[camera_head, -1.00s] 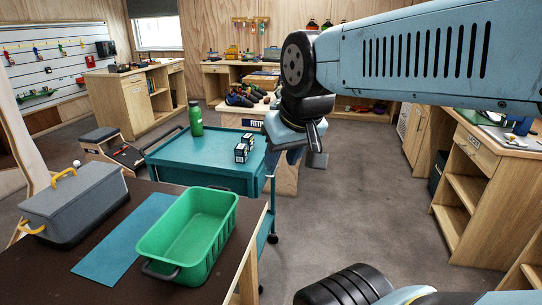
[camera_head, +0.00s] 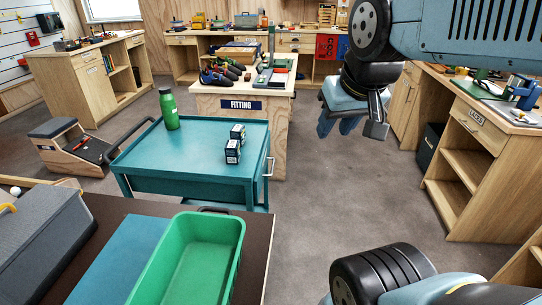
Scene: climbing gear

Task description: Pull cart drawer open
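The teal cart (camera_head: 185,152) stands left of centre, behind the near table. A pale bar handle (camera_head: 270,167) shows on its right side; the drawer front below it is seen edge-on, and I cannot make out a gap. My gripper (camera_head: 338,124) hangs pointing down to the right of the cart, above the open floor and apart from the handle. Its two light blue fingers look spread, with nothing between them.
A green bottle (camera_head: 169,108) and two small boxes (camera_head: 234,145) stand on the cart top. The near table (camera_head: 255,238) holds a green bin (camera_head: 190,262) and a grey toolbox (camera_head: 38,240). Bare floor (camera_head: 325,205) lies right of the cart, before the shelf unit (camera_head: 468,170).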

